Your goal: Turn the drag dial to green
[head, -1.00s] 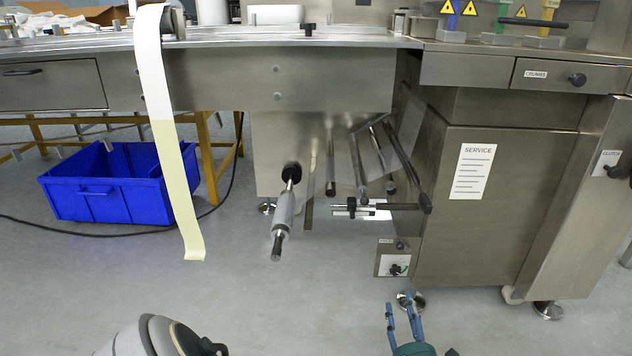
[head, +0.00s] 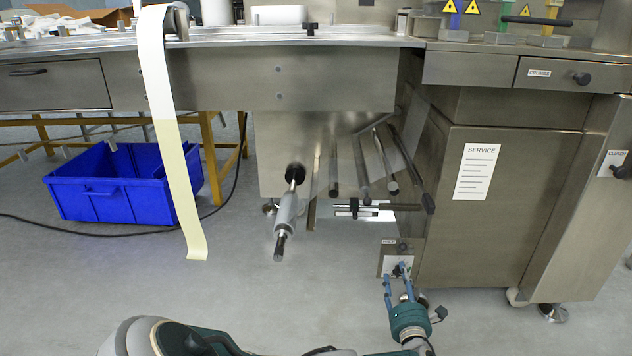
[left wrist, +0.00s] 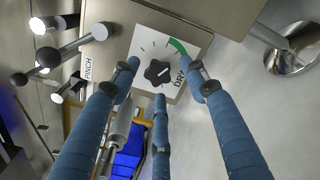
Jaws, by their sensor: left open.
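The drag dial is a black lobed knob (left wrist: 157,72) on a white plate (left wrist: 150,47) with tick marks and a green arc (left wrist: 177,46) at its upper right. Its label is partly hidden by a finger. I cannot tell exactly where the knob points. In the head view the dial's panel (head: 388,258) is low on the machine, left of the service cabinet. My left gripper (head: 395,272) is open in front of it. In the left wrist view its blue fingers (left wrist: 161,78) are spread around the knob, with no clear contact. My right gripper is not in view.
A PINCH label (left wrist: 88,67) is beside the plate. Several metal rods and a roller (head: 287,212) stick out left of the panel. The service cabinet (head: 490,220) stands right. A blue crate (head: 75,200) and a hanging film strip (head: 170,130) are further left.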

